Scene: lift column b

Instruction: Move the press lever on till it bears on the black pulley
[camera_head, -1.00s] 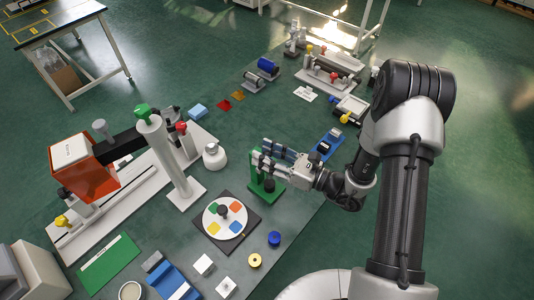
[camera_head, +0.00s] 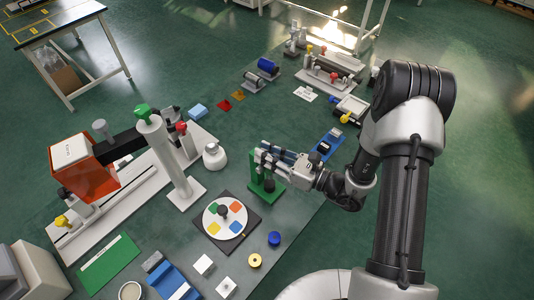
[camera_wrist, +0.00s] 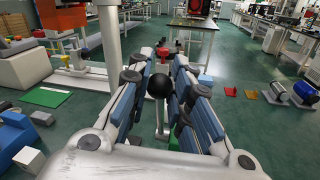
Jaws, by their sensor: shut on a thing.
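A green stand (camera_head: 266,187) stands near the right edge of the long grey table, with a small dark part low on it. My gripper (camera_head: 260,153) is at the top of this stand. In the wrist view, a black ball knob (camera_wrist: 160,86) sits between the blue-padded fingers of my gripper (camera_wrist: 160,72). A thin grey bar (camera_wrist: 160,122) shows below the knob and looks like the press lever. My fingers are shut on the knob. The fingers hide much of the lever, and I cannot tell which part is the black pulley or whether the lever touches it.
A turntable with coloured patches (camera_head: 211,222) lies just in front of the stand. A tall grey post with a green cap (camera_head: 170,155) and a white round weight (camera_head: 214,157) stand to the left. A blue block (camera_head: 323,147) lies behind my gripper. A blue knob (camera_head: 274,238) lies in front.

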